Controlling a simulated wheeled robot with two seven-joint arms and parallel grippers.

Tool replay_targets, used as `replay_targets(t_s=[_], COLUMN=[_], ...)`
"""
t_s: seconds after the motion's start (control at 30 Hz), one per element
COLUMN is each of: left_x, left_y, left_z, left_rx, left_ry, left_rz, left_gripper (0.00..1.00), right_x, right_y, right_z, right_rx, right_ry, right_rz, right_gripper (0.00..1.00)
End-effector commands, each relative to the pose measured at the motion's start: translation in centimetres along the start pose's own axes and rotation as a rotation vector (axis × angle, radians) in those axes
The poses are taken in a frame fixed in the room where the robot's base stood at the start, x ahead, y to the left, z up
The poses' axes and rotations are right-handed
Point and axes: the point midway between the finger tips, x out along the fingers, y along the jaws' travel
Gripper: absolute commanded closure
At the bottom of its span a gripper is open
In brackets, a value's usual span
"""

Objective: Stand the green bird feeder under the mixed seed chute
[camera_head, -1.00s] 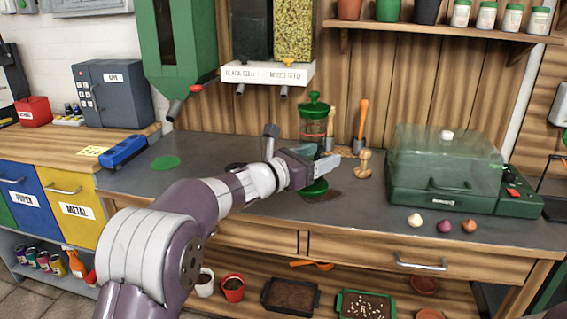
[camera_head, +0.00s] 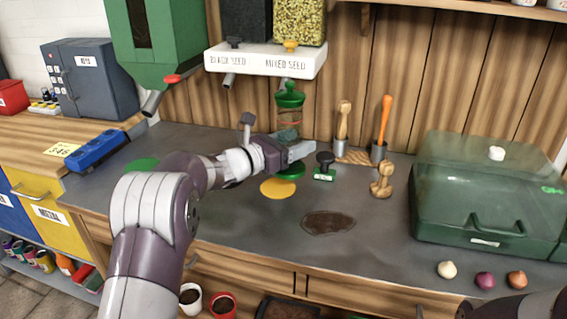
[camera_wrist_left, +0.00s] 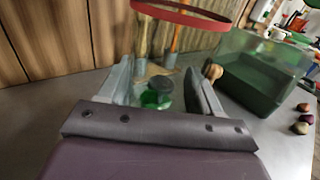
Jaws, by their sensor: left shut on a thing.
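The green bird feeder (camera_head: 289,101) has a green lid, a clear body with a reddish band and a green base. It looks upright. My left gripper (camera_head: 300,152) is shut on its lower body. The mixed seed chute (camera_head: 286,83) is a short spout under the white ledge, and the feeder's lid shows just below it. The base overlaps the back edge of a yellow disc (camera_head: 278,189) on the bench; I cannot tell whether it touches the bench. In the left wrist view a red band (camera_wrist_left: 180,14) crosses above the fingers (camera_wrist_left: 163,88).
A black-knobbed stamp (camera_head: 325,166) and a wooden stamp (camera_head: 381,180) stand right of the feeder. A brown patch (camera_head: 328,222) lies in front. The green clear-lidded box (camera_head: 485,195) is at right. A black seed spout (camera_head: 228,80) hangs to the left.

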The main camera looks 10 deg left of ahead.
Motion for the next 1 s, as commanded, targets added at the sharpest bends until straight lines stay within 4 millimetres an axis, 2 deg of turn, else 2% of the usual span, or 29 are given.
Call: replay_targets(t_s=[0.03, 0.13, 0.27, 0.43, 0.83, 0.87, 0.93, 1.0], left_x=[-0.7, -1.4, -1.7, -1.7, -1.7, -1.7, -1.7, -1.7], left_y=[1.0, 2.1, 2.4, 2.4, 2.4, 2.4, 2.4, 2.4], left_z=[-0.6, -1.4, -2.5, -5.5, -6.0, -6.1, -6.0, -6.0], left_rx=[0.000, 0.001, -0.001, -0.001, 0.002, 0.001, 0.001, 0.001], left_ry=[-0.001, -0.002, -0.001, -0.001, -0.003, -0.001, -0.001, -0.001], left_rz=[0.003, 0.001, -0.001, -0.002, -0.001, -0.001, -0.001, -0.001], left_gripper=[0.78, 0.78, 0.78, 0.78, 0.78, 0.32, 0.10, 0.10], right_x=[0.0, 0.0, 0.1, 0.5, 1.0, 1.0, 0.9, 0.9], right_y=[0.0, 0.0, 0.0, 0.0, 0.0, 0.0, 0.0, 0.0], right_z=[0.0, 0.0, 0.0, 0.0, 0.1, 0.1, 0.1, 0.1], right_rx=[0.000, 0.000, 0.000, 0.000, 0.000, 0.000, 0.000, 0.000], right_ry=[0.000, 0.000, 0.000, 0.000, 0.000, 0.000, 0.000, 0.000], right_rz=[0.000, 0.000, 0.000, 0.000, 0.000, 0.000, 0.000, 0.000], right_gripper=[0.57, 0.57, 0.57, 0.57, 0.57, 0.57, 0.57, 0.57])
